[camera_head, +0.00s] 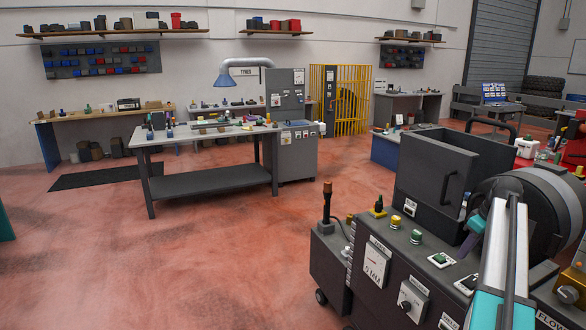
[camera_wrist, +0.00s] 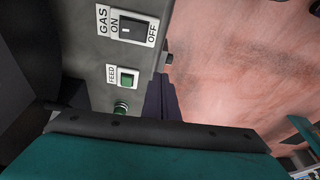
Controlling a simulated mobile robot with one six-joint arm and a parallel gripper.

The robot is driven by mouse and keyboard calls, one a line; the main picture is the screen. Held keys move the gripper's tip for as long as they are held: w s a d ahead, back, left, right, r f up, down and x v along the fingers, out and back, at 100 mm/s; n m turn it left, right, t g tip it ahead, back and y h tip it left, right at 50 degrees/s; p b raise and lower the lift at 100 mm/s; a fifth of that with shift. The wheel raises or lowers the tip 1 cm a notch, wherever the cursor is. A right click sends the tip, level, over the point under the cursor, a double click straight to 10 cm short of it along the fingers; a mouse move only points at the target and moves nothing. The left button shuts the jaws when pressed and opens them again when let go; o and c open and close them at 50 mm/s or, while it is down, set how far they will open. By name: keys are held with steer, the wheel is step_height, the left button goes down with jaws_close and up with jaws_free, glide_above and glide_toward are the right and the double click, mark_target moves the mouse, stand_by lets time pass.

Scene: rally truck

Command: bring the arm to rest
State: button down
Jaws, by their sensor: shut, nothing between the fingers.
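My gripper (camera_wrist: 160,103) shows in the wrist view as two dark fingers close together beyond the teal and black wrist housing. It is shut and empty. It points down past the edge of a dark grey machine panel, with the red floor to the right.
The grey welding machine (camera_head: 383,268) with knobs, switches and a dark open box (camera_head: 433,180) fills the lower right. In the wrist view its panel carries a GAS switch (camera_wrist: 127,27) and a green FEED button (camera_wrist: 126,78). A workbench (camera_head: 210,189) stands mid-left. Red floor is clear at left.

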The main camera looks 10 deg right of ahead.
steer(key=w+a+f+n+g+y+b, duration=0.1)
steer(key=w+a+f+n+g+y, duration=0.2)
steer(key=a+f, duration=2.55)
steer(key=s+a+f+g+h+b, duration=0.15)
steer(key=s+a+f+g, duration=0.35)
steer(key=s+a+f, duration=1.6)
steer(key=s+a+f+m+h, duration=0.1)
steer(key=s+f+m, duration=0.2)
steer(key=s, duration=0.5)
steer(key=s+a+f+m+h, duration=0.1)
steer(key=s+f+m+h, duration=0.1)
steer(key=s, duration=0.6)
steer(key=shift+s+a+f+m+g, duration=0.15)
steer(key=shift+s+f+m+g, duration=0.2)
steer(key=shift+f+m, duration=0.3)
steer(key=shift+r, duration=0.1)
